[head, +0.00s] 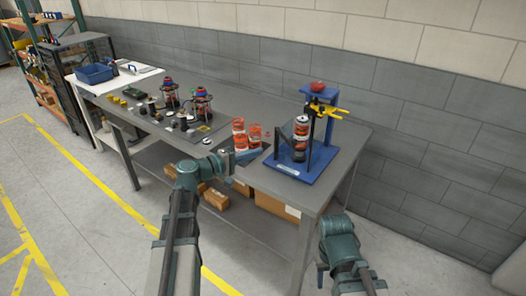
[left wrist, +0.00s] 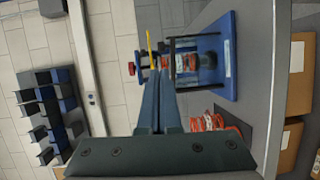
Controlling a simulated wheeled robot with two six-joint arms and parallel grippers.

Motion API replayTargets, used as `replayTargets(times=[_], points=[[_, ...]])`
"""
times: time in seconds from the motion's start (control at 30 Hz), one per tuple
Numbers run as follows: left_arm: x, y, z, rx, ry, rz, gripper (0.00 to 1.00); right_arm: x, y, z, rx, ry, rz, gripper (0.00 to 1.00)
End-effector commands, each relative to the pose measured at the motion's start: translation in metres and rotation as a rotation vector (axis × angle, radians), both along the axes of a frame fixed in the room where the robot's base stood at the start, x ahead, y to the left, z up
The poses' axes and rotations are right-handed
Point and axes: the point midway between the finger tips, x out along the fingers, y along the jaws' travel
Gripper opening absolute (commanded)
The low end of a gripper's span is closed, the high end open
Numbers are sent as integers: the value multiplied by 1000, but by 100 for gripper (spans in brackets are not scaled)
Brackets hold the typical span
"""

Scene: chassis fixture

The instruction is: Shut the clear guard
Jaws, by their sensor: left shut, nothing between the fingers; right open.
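The blue fixture (head: 318,165) stands at the right end of the grey bench, with a red-topped press and yellow handles (head: 328,110). A dark-edged clear guard (head: 301,124) shows at its front left, by a stack of orange and dark cans (head: 299,148). In the left wrist view the guard (left wrist: 184,58) lies just beyond my fingertips; how far it stands open is hard to tell. My left gripper (head: 249,155) is shut and empty, pointing toward the fixture; its fingers also show in the left wrist view (left wrist: 158,80). My right arm is at lower right, its fingers hidden.
A board with two lantern-like assemblies (head: 204,104) lies further left. Cardboard boxes (head: 277,205) sit on the lower shelf. The floor right of the bench is clear.

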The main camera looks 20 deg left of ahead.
Motion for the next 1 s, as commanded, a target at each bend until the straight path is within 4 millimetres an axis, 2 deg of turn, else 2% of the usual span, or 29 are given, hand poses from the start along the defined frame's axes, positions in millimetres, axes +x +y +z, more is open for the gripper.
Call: replayTargets(times=[0.3,0.5,0.7,1.0], points=[[52,-44,-6,0,0,-3,0,0,0,-6,0,0,0,50],[76,-65,-9,0,0,-2,0,0,0,-9,0,0,0,50],[88,-76,-10,1,1,0,0,0,0,-10,0,0,0,50],[91,-80,-10,1,1,1,0,0,0,-10,0,0,0,50]])
